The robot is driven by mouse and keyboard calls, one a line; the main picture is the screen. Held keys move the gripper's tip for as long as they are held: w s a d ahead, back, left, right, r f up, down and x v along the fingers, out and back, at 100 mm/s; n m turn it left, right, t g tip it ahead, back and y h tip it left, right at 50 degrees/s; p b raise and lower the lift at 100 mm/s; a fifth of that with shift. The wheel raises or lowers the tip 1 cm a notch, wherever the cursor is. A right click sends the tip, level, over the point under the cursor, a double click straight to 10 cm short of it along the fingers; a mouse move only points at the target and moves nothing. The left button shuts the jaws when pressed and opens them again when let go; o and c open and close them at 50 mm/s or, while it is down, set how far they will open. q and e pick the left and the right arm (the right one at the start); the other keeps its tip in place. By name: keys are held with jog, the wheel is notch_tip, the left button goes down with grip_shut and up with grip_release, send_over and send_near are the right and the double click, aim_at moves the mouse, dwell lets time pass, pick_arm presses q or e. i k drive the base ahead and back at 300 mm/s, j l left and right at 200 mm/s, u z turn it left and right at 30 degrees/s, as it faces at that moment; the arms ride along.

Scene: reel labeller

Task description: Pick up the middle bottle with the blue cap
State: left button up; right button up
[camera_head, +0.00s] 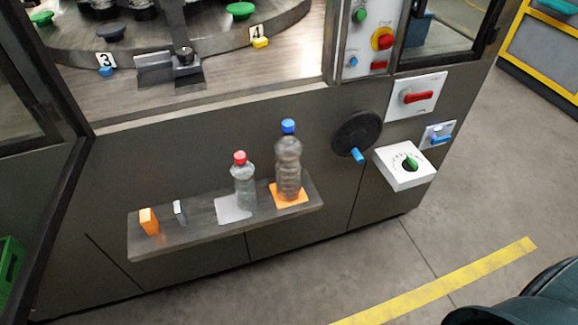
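A clear bottle with a blue cap (288,165) stands upright on an orange square (290,201) near the right end of a narrow grey shelf (190,239). Only two bottles show on the shelf. The other is a shorter clear bottle with a red cap (243,180), upright just left of the blue-capped one, by a white square (229,213). The blue-capped bottle is the taller and is fully visible. Neither of my grippers is in view.
A small orange box (149,222) and a small white-and-dark item (180,212) stand at the shelf's left. Right of the bottles, a black handwheel (357,133) and white dial box (405,165) stick out from the machine front. Open floor lies below right.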

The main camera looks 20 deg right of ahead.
aim_at(288, 149)
jog(key=u, duration=0.4)
jog(key=l+u, duration=0.3)
jog(key=i+l+u, duration=0.1)
jog(key=l+u, duration=0.15)
jog(key=l, duration=0.3)
jog(key=l+u, duration=0.25)
jog(key=l, duration=1.7)
jog(key=k, duration=0.05)
